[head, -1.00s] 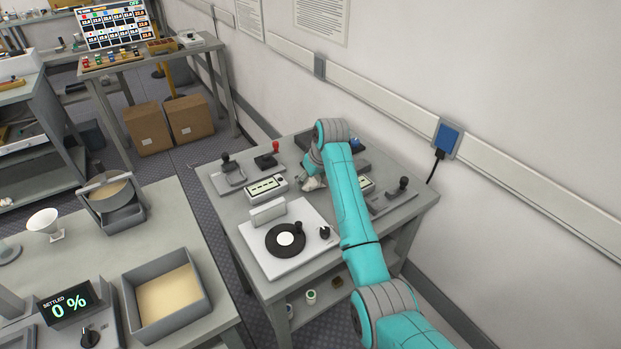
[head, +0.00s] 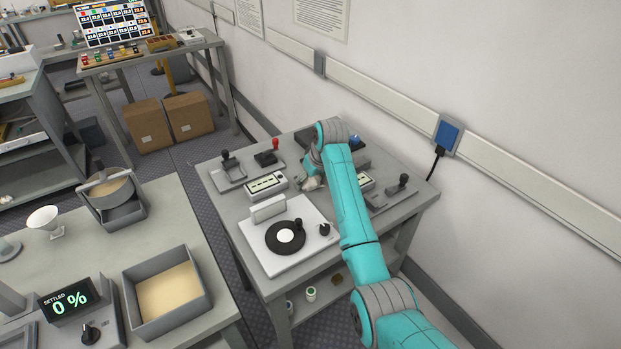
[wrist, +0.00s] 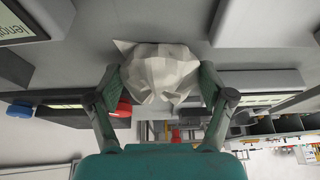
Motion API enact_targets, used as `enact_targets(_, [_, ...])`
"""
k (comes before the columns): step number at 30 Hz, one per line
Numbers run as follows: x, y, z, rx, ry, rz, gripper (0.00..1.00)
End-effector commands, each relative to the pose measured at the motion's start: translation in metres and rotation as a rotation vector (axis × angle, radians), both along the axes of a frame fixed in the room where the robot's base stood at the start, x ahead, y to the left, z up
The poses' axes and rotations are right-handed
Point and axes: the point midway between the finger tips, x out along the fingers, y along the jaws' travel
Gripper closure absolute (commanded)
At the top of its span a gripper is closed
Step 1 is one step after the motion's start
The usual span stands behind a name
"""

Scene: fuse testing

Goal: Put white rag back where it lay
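The white rag (wrist: 160,72) is a crumpled, faceted off-white lump between the two fingers of my gripper (wrist: 160,88) in the wrist view. Both fingers press against its sides, so my gripper is shut on it. In the head view the rag (head: 311,184) shows as a small pale patch at the end of my arm, low over the grey bench (head: 228,208). My arm hides part of that area. I cannot tell whether the rag touches the bench top.
A white plate with a black disc (head: 270,238) lies in front of the rag. A meter box (head: 265,186) is to its left. A black-knobbed lever (head: 403,182) stands to the right, and a red-knobbed device (head: 268,158) behind left. The wall is close behind the bench.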

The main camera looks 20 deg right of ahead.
Motion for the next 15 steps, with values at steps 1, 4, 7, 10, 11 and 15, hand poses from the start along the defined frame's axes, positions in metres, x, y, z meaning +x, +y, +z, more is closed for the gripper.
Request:
enact_targets(1, [0.0001,0.0000,0.0001,0.000,0.000,0.000,0.00])
enact_targets(4, [0.0001,0.0000,0.0001,0.000,0.000,0.000,0.00])
enact_targets(7, [0.0000,0.0000,0.0002,0.000,0.000,0.000,0.00])
enact_targets(10, [-0.0001,0.0000,0.0002,0.000,0.000,0.000,0.00])
enact_targets(11, [-0.0001,0.0000,0.0005,0.000,0.000,0.000,0.00])
enact_targets(15, [-0.0024,-0.0011,0.0069,0.000,0.000,0.000,0.00])
